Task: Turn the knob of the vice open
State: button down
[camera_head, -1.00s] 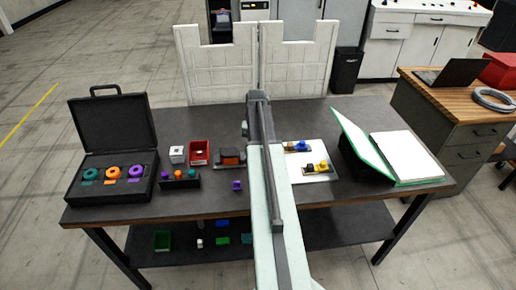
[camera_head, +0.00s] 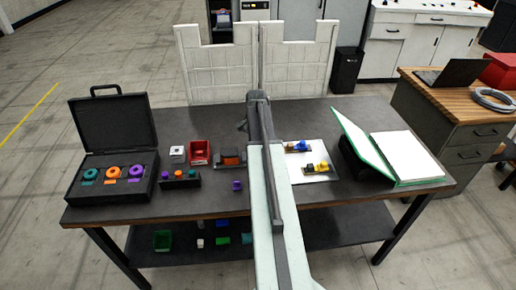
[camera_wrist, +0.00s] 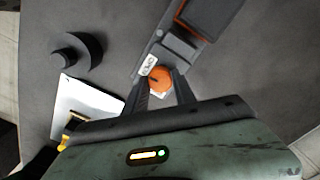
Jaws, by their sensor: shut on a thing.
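In the head view the vice (camera_head: 230,159) sits near the middle of the table, just left of my arm. Its round orange knob (camera_wrist: 160,76) has a dark mark on its face and is at the near end of the vice. My gripper (camera_wrist: 160,86) has one finger on each side of the knob and is shut on it. In the head view my arm hides the knob and the fingers.
A white board (camera_head: 318,173) with blue and yellow fixtures lies right of my arm. A red bin (camera_head: 200,152), a white block (camera_head: 178,154) and a rack with coloured pegs (camera_head: 180,181) stand left of the vice. A small purple piece (camera_head: 237,185) lies in front.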

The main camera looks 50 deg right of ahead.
jog(key=shift+s, duration=0.1)
dwell(0.3)
jog(key=c, duration=1)
grip_release()
jog(key=shift+c, duration=0.2)
jog(key=shift+r, duration=0.1)
notch_tip(320, 180, up, 8)
jog(key=p, duration=0.8)
jog(key=shift+f, duration=0.25)
